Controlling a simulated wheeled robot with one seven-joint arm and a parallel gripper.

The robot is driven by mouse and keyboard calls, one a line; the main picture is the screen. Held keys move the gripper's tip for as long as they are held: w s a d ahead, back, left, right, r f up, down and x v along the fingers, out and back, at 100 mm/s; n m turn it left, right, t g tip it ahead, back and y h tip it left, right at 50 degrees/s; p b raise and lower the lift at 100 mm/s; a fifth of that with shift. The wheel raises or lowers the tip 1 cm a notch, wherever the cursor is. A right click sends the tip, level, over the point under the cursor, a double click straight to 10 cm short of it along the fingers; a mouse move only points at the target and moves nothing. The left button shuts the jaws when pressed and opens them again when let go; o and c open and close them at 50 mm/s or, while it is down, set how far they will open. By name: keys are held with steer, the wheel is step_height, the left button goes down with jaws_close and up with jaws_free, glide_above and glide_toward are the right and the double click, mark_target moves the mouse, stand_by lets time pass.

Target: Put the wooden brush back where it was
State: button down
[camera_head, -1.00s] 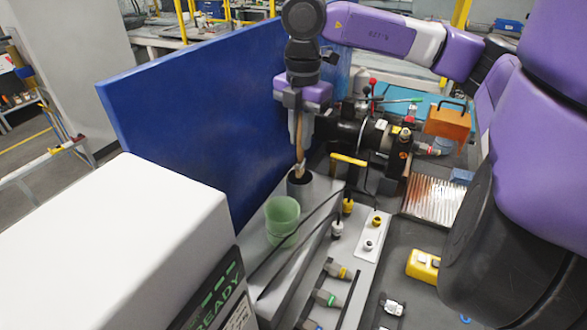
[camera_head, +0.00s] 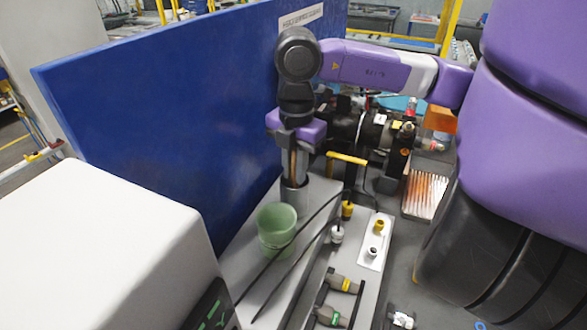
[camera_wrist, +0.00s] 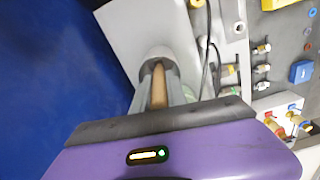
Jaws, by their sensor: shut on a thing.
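The wooden brush (camera_head: 291,165) is upright, its brown handle held between the fingers of my gripper (camera_head: 294,158). Below it stands a grey cylindrical holder (camera_head: 294,203) on a light grey ledge. The brush's lower end is hidden at the holder and appears to be inside its mouth. My gripper is shut on the brush, just above the holder.
A green cup (camera_head: 277,230) stands close in front of the holder on the ledge (camera_head: 238,262). A tall blue panel (camera_head: 160,110) rises close on the left. Black cables, a yellow handle (camera_head: 347,158) and several connectors lie to the right.

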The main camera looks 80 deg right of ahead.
steer(key=shift+f, duration=0.2)
steer(key=c, duration=1.3)
jaws_free()
steer(key=shift+r+p, duration=0.3)
steer(key=shift+p, duration=0.4)
step_height(320, 180, up, 12)
steer(key=b, duration=0.4)
steer(key=shift+s+f, duration=0.1)
steer(key=shift+f, duration=0.15)
